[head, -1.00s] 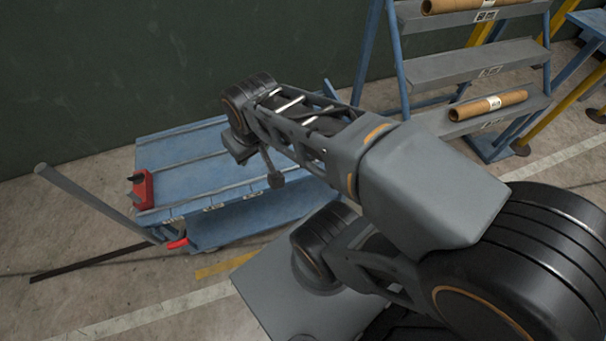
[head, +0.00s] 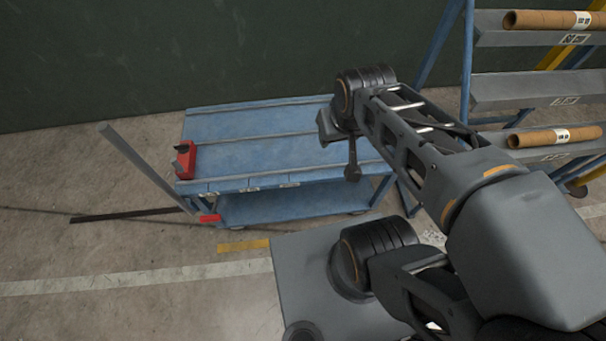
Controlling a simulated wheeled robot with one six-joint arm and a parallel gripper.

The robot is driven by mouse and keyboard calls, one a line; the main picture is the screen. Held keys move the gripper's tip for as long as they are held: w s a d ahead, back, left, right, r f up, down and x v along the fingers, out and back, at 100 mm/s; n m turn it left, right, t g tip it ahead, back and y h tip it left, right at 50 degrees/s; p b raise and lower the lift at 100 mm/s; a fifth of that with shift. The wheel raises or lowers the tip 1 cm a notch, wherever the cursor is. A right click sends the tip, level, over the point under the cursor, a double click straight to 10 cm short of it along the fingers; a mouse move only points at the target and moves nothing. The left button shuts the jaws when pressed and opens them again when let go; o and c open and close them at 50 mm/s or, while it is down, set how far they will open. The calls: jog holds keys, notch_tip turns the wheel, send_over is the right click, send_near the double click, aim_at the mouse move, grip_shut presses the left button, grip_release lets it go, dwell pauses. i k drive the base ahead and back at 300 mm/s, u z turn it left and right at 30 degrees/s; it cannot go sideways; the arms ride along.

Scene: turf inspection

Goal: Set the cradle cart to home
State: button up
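The cradle cart (head: 250,125) is a low blue cart with a ribbed top deck and a lower shelf (head: 285,208). It stands near the dark wall. A red cradle block (head: 186,160) with dark jaws sits at the left end of the deck. A grey handle bar (head: 140,158) leans up and out from the cart's left end. A small red piece (head: 208,218) shows low at the front left corner. My arm's far end reaches over the cart's right part in the picture. My gripper (head: 352,168) seems to be the small dark part there; its fingers are not clear.
A yellow mark (head: 243,246) lies on the floor before the cart, and a white line (head: 140,279) runs across the floor. A blue-framed rack (head: 540,90) with cardboard rolls (head: 553,137) stands at right. The floor at left is mostly clear.

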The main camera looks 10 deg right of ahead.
aim_at(264, 162)
jog(key=k, duration=1)
jog(key=u, duration=1.35)
jog(key=i, duration=1)
jog(key=u, duration=1)
